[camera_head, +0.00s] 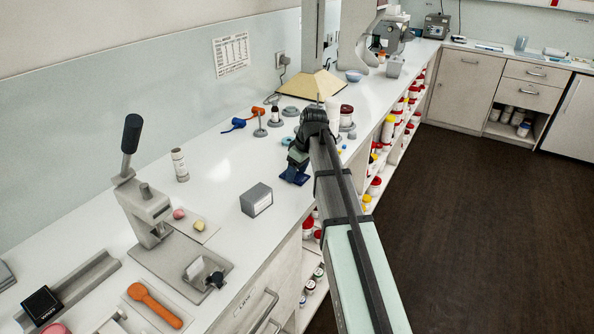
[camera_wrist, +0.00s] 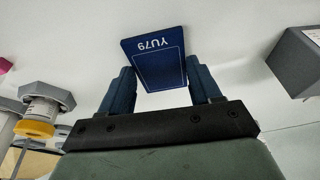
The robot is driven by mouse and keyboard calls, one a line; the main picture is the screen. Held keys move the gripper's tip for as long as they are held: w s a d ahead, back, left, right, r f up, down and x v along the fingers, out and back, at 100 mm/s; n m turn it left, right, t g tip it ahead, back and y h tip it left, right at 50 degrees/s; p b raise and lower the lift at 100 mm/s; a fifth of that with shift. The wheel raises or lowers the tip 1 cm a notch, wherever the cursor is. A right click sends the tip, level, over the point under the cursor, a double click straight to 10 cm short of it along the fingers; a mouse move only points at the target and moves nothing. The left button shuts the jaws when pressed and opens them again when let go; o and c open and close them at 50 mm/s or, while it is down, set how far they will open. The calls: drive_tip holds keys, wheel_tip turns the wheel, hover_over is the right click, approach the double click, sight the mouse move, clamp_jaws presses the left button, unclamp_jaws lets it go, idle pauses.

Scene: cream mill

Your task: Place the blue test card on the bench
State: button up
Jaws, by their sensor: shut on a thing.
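The blue test card (camera_wrist: 155,62), marked YU79 in white, is between the two blue fingers of my gripper (camera_wrist: 158,88) in the wrist view. My gripper is shut on it, and the card's far part stands out past the fingertips. In the head view my gripper (camera_head: 298,158) is over the front part of the white bench (camera_head: 225,165), and the dark blue card (camera_head: 294,177) shows below it. I cannot tell whether the card touches the bench. My arm hides part of the bench's front edge.
A grey block (camera_head: 256,200) stands left of my gripper, also in the wrist view (camera_wrist: 298,62). A lever press (camera_head: 150,215) is further left. Shelves of jars (camera_head: 388,130) lie below the bench edge.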

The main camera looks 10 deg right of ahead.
drive_tip(key=o, duration=1.2)
drive_tip(key=shift+o, duration=0.2)
drive_tip(key=v, duration=1.2)
drive_tip(key=shift+r, duration=0.1)
